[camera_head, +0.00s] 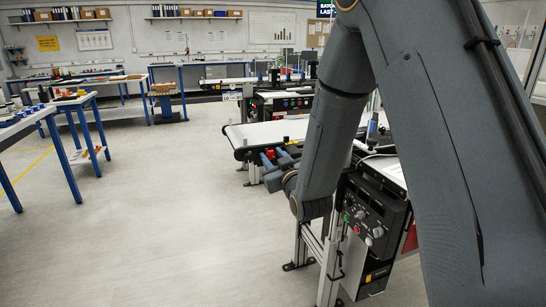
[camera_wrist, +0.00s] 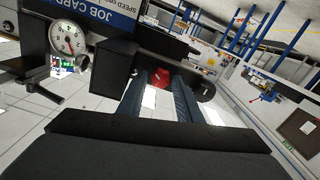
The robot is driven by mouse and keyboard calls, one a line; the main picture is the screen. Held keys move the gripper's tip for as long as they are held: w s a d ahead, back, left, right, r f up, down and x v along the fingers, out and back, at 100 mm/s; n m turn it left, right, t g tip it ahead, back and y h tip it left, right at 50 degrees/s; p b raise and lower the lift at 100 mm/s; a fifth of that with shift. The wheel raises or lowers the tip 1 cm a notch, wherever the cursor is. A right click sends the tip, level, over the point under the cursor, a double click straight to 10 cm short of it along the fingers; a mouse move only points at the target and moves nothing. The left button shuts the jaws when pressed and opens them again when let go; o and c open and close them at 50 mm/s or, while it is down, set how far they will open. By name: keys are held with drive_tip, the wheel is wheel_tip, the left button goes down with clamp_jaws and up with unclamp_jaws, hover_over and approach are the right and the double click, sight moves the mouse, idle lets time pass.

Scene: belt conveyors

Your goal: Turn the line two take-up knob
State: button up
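A red knob (camera_head: 269,155) shows at the near end of the middle belt conveyor (camera_head: 262,131) in the head view. It also shows in the wrist view (camera_wrist: 160,77), in front of a dark housing. My gripper (camera_head: 281,166) is at this conveyor end, with its blue-grey fingers pointing at the knob. In the wrist view the fingers (camera_wrist: 160,82) stand apart, one on each side of the knob at their far ends. The contact faces are too small and dark to tell whether they touch the knob.
A nearer machine has a black control panel (camera_head: 372,218) with knobs and buttons, close below my arm. A round dial (camera_wrist: 68,40) and a blue job card sign (camera_wrist: 95,15) are at the wrist view's upper left. The floor (camera_head: 170,210) to the left is clear.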

drive_tip(key=c, duration=0.8)
drive_tip(key=shift+o, duration=0.2)
drive_tip(key=m+b, duration=0.1)
drive_tip(key=m, duration=0.3)
drive_tip(key=shift+d, duration=0.1)
drive_tip(key=shift+m+b, duration=0.65)
drive_tip(key=shift+m, duration=1.75)
